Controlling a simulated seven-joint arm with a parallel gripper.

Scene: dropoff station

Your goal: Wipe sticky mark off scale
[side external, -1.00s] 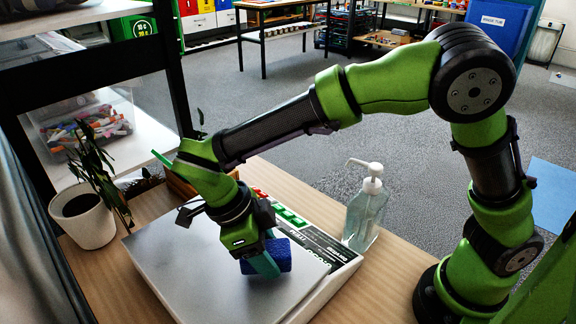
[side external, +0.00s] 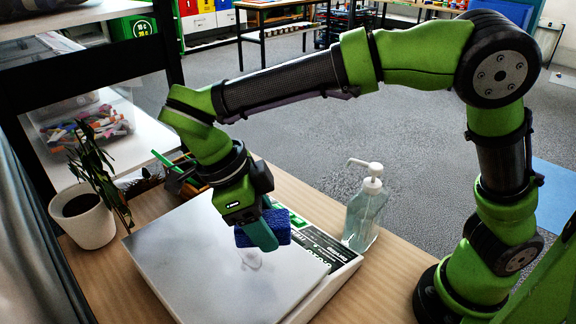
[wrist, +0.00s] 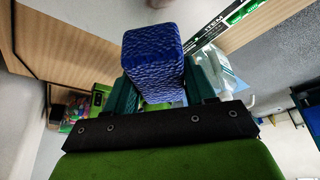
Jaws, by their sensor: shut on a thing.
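My gripper (side external: 260,232) is shut on a blue textured sponge (side external: 270,226). The sponge also shows between the fingers in the wrist view (wrist: 153,52). The scale (side external: 190,268) is a wide flat grey plate on a white body with a dark printed panel at its right edge. A pale smeared mark (side external: 250,259) shows on the plate just below the sponge in the side view. The sponge looks a little above the plate, and its underside is hidden.
A clear pump bottle (side external: 365,210) stands just right of the scale. A potted plant (side external: 84,222) stands at the left, near a shelf with a clear bin of markers (side external: 85,125). A holder with green items sits behind the scale. The wooden table (side external: 345,285) is bare at front right.

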